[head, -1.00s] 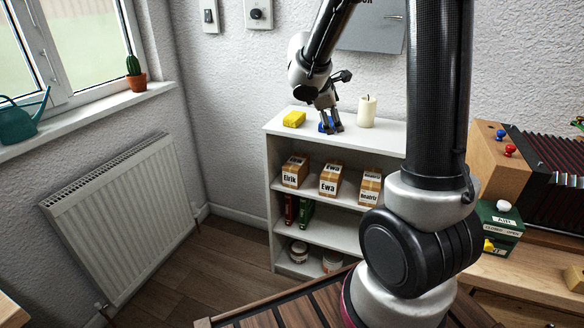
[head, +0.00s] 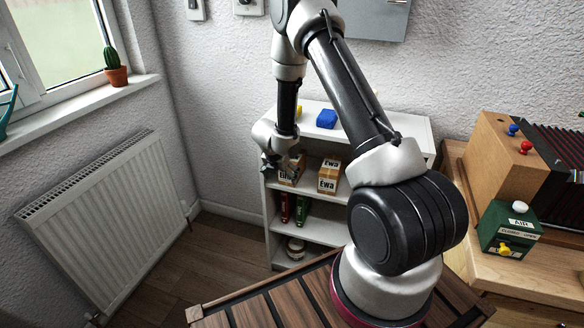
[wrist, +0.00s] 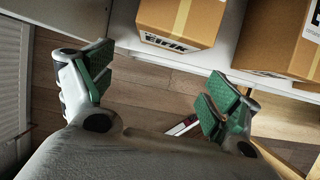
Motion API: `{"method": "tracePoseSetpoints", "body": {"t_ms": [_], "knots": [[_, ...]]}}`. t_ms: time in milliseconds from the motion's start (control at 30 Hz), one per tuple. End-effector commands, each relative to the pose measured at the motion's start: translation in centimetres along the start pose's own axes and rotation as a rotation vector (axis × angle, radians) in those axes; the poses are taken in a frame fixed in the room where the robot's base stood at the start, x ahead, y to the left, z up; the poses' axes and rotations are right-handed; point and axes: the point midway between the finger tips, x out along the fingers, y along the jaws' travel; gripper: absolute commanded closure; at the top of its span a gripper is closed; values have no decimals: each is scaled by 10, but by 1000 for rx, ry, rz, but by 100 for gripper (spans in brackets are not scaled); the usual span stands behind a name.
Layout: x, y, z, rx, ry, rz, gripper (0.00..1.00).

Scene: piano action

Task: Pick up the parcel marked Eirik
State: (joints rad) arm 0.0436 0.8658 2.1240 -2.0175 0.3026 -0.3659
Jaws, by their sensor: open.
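The parcel marked Eirik (wrist: 182,22) is a brown cardboard box with a pale tape strip and a white label. It sits on the upper inner shelf of the white shelf unit, at the left end. In the head view the Eirik parcel (head: 286,179) is partly hidden behind my gripper (head: 284,172). My gripper (wrist: 155,92) shows in the wrist view with green-padded fingers spread wide and nothing between them. The Eirik parcel lies beyond the fingertips, apart from them.
The Ewa parcel (head: 328,177) stands just right of the Eirik parcel; its box (wrist: 278,38) also shows in the wrist view. The white shelf unit (head: 313,232) has red and green books lower down and a jar (head: 296,246). A blue object (head: 326,118) lies on top. A radiator (head: 100,225) stands left.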

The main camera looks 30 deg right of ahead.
Motion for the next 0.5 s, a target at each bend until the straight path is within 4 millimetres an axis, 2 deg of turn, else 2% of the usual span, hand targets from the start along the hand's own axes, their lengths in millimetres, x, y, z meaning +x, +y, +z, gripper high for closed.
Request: {"method": "tracePoseSetpoints", "body": {"t_ms": [167, 433, 500], "knots": [[6, 0, 13, 2, -1, 0, 11], [22, 0, 54, 4, -1, 0, 11], [30, -1, 51, 1, 1, -2, 11]]}}
